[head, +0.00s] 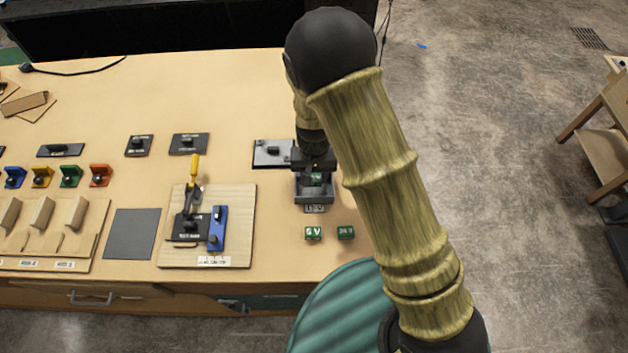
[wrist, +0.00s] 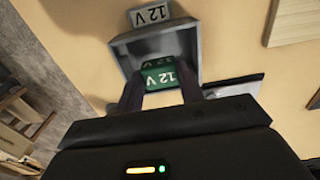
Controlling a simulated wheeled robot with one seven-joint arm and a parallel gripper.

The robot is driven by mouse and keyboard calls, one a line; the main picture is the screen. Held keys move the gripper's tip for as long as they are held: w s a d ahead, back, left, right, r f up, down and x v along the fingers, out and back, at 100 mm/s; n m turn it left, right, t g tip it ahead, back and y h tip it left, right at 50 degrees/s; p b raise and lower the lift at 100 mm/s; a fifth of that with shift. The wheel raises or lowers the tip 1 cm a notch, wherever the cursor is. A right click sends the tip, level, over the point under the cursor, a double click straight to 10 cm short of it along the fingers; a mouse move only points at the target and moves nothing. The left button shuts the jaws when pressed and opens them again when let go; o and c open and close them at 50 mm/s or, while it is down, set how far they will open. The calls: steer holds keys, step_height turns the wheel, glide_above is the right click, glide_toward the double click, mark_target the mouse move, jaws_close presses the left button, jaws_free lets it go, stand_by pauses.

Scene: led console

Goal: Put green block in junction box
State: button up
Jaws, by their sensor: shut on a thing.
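A green block marked 12 V (wrist: 163,76) is held between the fingers of my gripper (wrist: 160,88). It also shows in the head view (head: 316,178). My gripper (head: 315,170) points down at a small grey open junction box (head: 313,199) with a 12 V label on its near side. In the wrist view the block is within the outline of the box (wrist: 122,47). I cannot tell whether it touches the box floor. Two more green blocks, one marked 5 V (head: 313,233) and one apparently marked 24 V (head: 345,232), lie on the table just in front of the box.
A black-and-grey plate (head: 268,153) lies left of my gripper. A wooden board (head: 240,195) with a yellow-handled lever and a blue part is further left. Wooden holders (head: 55,230) and coloured pieces are at the far left. The table's front edge is close to the loose blocks.

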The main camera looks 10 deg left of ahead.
mark_target(314, 182)
step_height(314, 182, down, 4)
steer(key=shift+w+r+p, duration=0.15)
steer(key=shift+r+p, duration=0.05)
steer(key=shift+p, duration=0.3)
steer(key=shift+s, duration=0.3)
steer(key=shift+f, duration=0.1)
steer(key=o, duration=1)
steer(key=shift+w, duration=0.15)
step_height(314, 182, up, 12)
steer(key=b, duration=0.3)
steer(key=shift+r+b, duration=0.2)
steer(key=shift+b, duration=0.1)
